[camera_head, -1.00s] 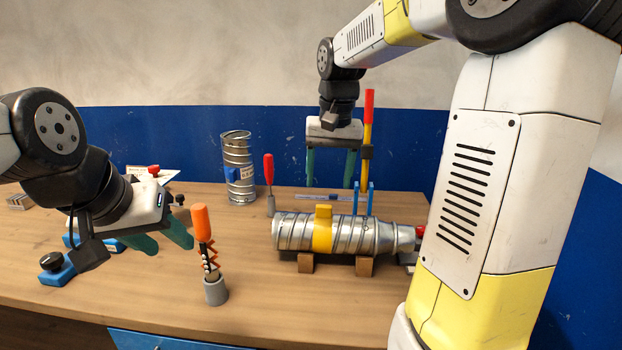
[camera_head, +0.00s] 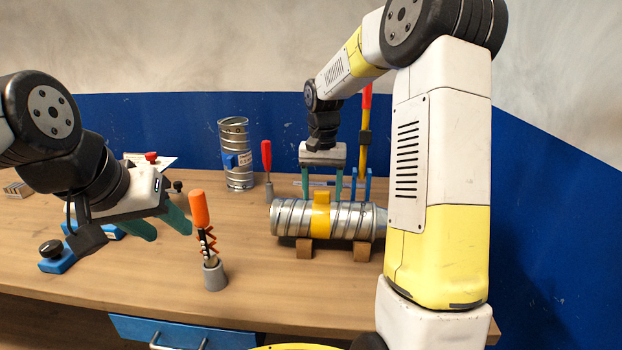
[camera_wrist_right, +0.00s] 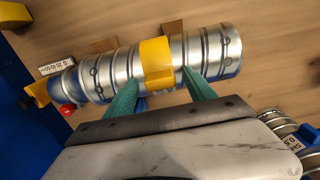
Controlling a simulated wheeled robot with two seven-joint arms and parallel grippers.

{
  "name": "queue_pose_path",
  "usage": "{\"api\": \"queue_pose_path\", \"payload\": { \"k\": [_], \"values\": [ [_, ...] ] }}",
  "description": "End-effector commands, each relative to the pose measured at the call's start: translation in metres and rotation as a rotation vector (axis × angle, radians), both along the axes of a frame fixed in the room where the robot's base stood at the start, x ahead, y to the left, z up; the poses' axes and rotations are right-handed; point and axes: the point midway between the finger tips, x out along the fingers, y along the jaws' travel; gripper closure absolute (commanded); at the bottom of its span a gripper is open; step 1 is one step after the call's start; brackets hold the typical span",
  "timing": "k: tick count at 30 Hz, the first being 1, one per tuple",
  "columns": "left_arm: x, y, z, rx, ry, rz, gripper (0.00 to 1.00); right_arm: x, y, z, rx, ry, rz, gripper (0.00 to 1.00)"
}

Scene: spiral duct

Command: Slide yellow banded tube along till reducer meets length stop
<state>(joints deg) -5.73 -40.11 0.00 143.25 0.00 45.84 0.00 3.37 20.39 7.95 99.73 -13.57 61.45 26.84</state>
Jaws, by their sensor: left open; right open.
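The silver spiral tube (camera_head: 345,221) with a yellow band (camera_head: 321,213) lies level on brown wooden blocks. Its narrower reducer end (camera_head: 380,221) is partly hidden behind my right arm. My right gripper (camera_head: 322,190) is open, pointing down just behind the tube around the band. In the right wrist view its fingertips (camera_wrist_right: 160,87) overlap the tube's near side, one on each side of the band (camera_wrist_right: 156,64); contact is unclear. A yellow, labelled piece with a red knob (camera_wrist_right: 67,109), possibly the length stop, sits by the reducer end. My left gripper (camera_head: 165,227) is open and empty.
An orange-handled tool (camera_head: 200,210) stands in a grey holder in front of the tube. A second spiral duct (camera_head: 236,155) stands upright at the back, with a red-handled tool (camera_head: 267,160) beside it. Blue fixtures (camera_head: 57,258) lie left.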

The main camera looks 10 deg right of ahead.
Motion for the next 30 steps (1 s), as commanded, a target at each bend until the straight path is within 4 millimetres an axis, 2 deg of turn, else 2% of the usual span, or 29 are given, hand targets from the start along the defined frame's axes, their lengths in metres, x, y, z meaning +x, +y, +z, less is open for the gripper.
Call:
{"api": "queue_pose_path", "payload": {
  "k": [10,18,20,30],
  "values": [
    [0.0000,0.0000,0.0000,0.000,0.000,0.000,0.55,0.0000,0.0000,-0.0042,0.000,-0.001,0.000,0.38],
    [0.0000,0.0000,0.0000,0.000,0.000,0.000,0.55,0.0000,0.0000,-0.0040,0.000,-0.001,0.001,0.91],
    [0.0000,0.0000,0.0000,0.000,0.000,0.000,0.55,0.0000,0.0001,-0.0040,0.000,-0.001,0.001,1.00],
    [0.0000,0.0000,0.0000,0.000,0.000,0.000,0.55,-0.0004,-0.0027,-0.0032,-0.001,-0.002,0.000,1.00]
  ]
}}
